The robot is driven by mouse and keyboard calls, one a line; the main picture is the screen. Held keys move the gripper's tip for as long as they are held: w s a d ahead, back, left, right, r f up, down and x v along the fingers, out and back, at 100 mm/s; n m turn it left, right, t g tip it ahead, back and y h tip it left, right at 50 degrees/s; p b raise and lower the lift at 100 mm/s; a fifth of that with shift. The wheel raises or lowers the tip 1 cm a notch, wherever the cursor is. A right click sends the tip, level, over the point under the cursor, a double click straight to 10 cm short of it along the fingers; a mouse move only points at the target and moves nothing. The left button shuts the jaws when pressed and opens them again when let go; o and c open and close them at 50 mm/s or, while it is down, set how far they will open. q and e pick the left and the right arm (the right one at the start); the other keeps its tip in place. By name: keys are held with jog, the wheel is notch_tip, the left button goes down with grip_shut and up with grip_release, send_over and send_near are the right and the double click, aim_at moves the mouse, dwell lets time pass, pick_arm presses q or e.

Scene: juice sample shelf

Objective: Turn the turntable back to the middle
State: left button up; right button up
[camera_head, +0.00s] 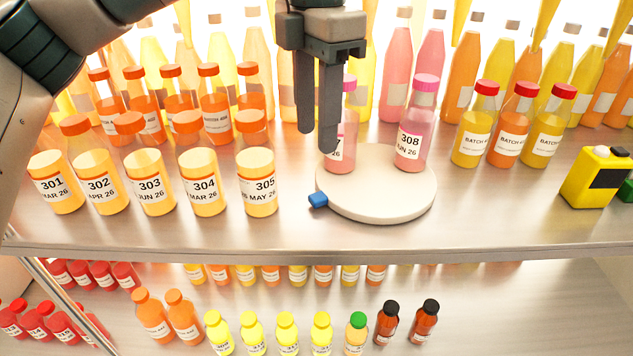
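The turntable is a round white disc (376,200) on the upper shelf, right of centre. A small blue tab (318,200) sticks out from its left front edge. Two pink-capped bottles stand upright at the back of the disc: bottle 308 (411,130) on the right, and another (343,140) on the left, partly hidden by my gripper. My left gripper (318,142) points down from the top, above the left back part of the turntable. Its two fingers are apart with nothing seen between them. The blue tab is below the fingers, not touched. My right gripper is not in view.
Orange-capped bottles 301 to 305 (204,182) stand in a front row left of the turntable. Red-capped batch bottles (507,127) and a yellow device (597,178) stand to the right. Tall bottles (461,75) line the back. The shelf's front edge (400,247) is clear.

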aim_at(316, 197)
pick_arm(q)
notch_tip(316, 197, down, 11)
jog(key=p, duration=0.3)
jog(key=shift+f, duration=0.1)
grip_shut()
